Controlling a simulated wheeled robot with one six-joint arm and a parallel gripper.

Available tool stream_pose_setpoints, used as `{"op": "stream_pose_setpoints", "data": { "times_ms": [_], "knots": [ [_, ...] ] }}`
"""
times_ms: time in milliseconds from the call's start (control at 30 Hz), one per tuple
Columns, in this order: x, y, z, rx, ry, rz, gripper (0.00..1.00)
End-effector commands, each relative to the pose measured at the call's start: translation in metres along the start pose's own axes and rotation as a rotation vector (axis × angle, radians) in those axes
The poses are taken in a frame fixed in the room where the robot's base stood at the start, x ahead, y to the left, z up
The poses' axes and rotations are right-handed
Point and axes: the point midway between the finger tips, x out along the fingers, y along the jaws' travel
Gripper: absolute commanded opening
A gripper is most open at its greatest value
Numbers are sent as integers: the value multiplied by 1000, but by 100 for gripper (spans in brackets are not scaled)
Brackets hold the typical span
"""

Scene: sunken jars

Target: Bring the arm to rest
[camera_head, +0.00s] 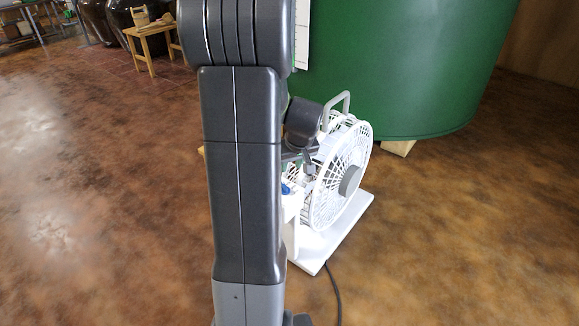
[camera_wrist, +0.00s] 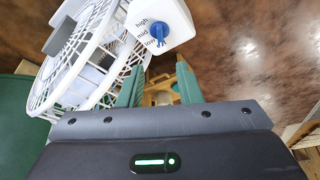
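My arm stands upright in the middle of the head view and hides part of what is behind it. In the wrist view my gripper (camera_wrist: 161,68) shows two green fingers, apart, with nothing visibly held between them. A white fan (camera_head: 340,180) stands just right of my arm, and its cage also shows at the left of the wrist view (camera_wrist: 85,55). Its white control box (camera_wrist: 170,20) has a blue knob (camera_wrist: 160,34) and the marks high, mid and low. The knob lies just beyond the fingertips in the picture; whether they touch it I cannot tell.
A large green tank (camera_head: 400,70) stands on wooden blocks (camera_head: 398,148) behind the fan. A dark cable (camera_head: 334,290) runs from the fan's white base (camera_head: 345,235). A wooden stool (camera_head: 150,42) and dark jars (camera_head: 122,14) are far left. The brown floor (camera_head: 90,200) at left is clear.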

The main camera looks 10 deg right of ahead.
Motion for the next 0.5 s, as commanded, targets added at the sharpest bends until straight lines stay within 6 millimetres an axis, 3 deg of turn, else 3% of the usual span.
{"op": "stream_pose_setpoints", "data": {
  "times_ms": [500],
  "knots": [
    [2,0,1,0,-1,-1,32]
  ]
}}
